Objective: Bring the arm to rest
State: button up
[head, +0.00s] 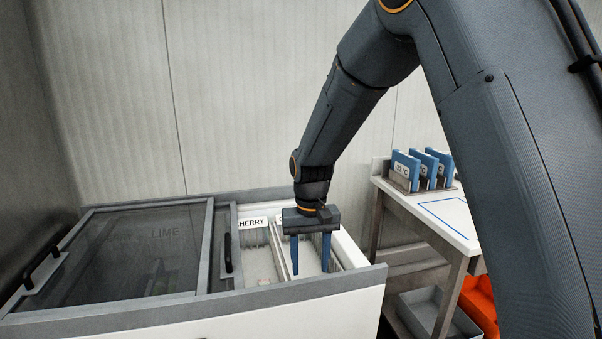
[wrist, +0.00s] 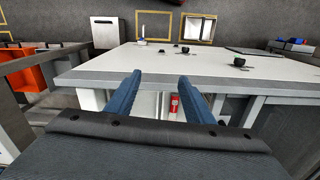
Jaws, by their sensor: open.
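My gripper (head: 310,268) hangs pointing down from my bent arm in the head view. Its two blue fingers are apart and nothing is between them. It is over the open right part of a white chest freezer (head: 300,305), and I cannot tell how far the tips are above or inside it. The same fingers show empty in the wrist view (wrist: 160,78), in front of a white-topped surface with a grey edge (wrist: 215,72).
The freezer's glass lid (head: 130,250) covers its left part; a "CHERRY" label (head: 252,222) shows beside the gripper. A side table (head: 440,208) at right holds several blue plates (head: 407,170) in a rack. Below are a grey bin (head: 425,310) and something orange (head: 478,300).

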jog(key=s+d+f+m+b, duration=0.1)
jog(key=s+d+f+b, duration=0.4)
jog(key=s+d, duration=0.3)
jog(key=s+d+f+b, duration=0.6)
jog(key=s+d, duration=0.3)
jog(key=s, duration=0.2)
jog(key=shift+s+m, duration=0.3)
jog(key=shift+m, duration=0.1)
